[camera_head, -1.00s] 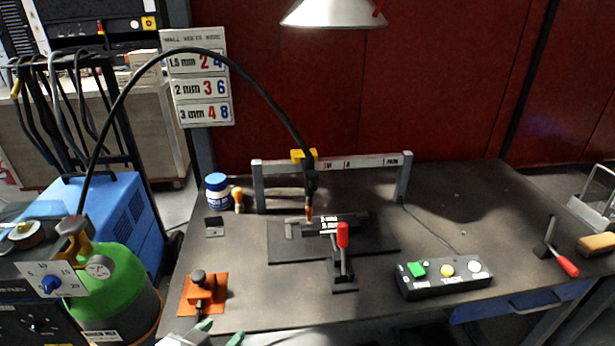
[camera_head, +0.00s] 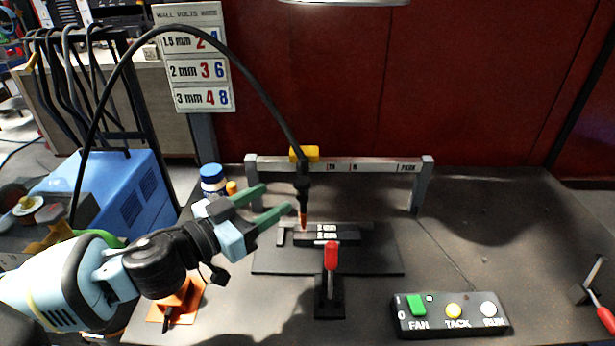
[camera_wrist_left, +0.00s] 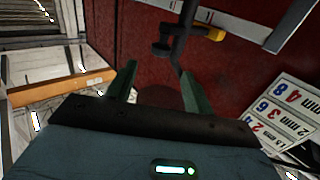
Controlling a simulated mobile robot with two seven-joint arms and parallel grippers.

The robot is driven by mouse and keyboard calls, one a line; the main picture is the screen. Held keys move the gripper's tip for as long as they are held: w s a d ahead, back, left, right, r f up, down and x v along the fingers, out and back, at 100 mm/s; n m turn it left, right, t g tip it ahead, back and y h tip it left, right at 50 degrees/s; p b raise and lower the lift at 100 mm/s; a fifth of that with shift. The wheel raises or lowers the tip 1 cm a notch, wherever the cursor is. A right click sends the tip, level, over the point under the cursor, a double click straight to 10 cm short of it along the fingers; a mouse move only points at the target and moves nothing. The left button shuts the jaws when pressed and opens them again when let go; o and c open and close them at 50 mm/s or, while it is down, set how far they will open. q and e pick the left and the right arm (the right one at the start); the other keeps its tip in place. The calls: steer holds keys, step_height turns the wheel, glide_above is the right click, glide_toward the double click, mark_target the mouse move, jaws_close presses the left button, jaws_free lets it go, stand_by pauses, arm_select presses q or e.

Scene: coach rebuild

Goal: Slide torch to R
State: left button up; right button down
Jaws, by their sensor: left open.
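The torch (camera_head: 303,187) hangs upright, copper tip down, from a yellow carriage (camera_head: 306,153) near the left part of a grey rail (camera_head: 375,163). The rail carries small marks; one at its right end seems to read PARK, and the others are hard to make out. My left gripper (camera_head: 278,198) is open and empty just left of the torch, fingers pointing toward it. In the left wrist view the torch (camera_wrist_left: 173,42) shows beyond the open fingers, with the yellow carriage (camera_wrist_left: 208,33) beside it. Whether a finger touches the torch cannot be told.
Dark plates marked 2 mm (camera_head: 325,235) lie below the torch, with a red-handled clamp (camera_head: 331,256) in front. A control box (camera_head: 450,315) with FAN, TACK and RUN buttons stands front right. A black cable (camera_head: 250,80) arcs from the torch to the left. The right tabletop is mostly clear.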

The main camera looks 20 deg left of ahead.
mark_target(296, 184)
arm_select(q)
steer(key=p+x, duration=0.1)
steer(key=x, duration=0.6)
steer(key=shift+w+d, duration=0.1)
steer(key=shift+w, duration=0.1)
arm_select(e)
steer(key=shift+w+r, duration=0.35)
steer(key=shift+r, duration=0.55)
arm_select(q)
jaws_close()
arm_select(e)
steer(key=shift+a+t, duration=0.15)
steer(key=shift+t, duration=0.15)
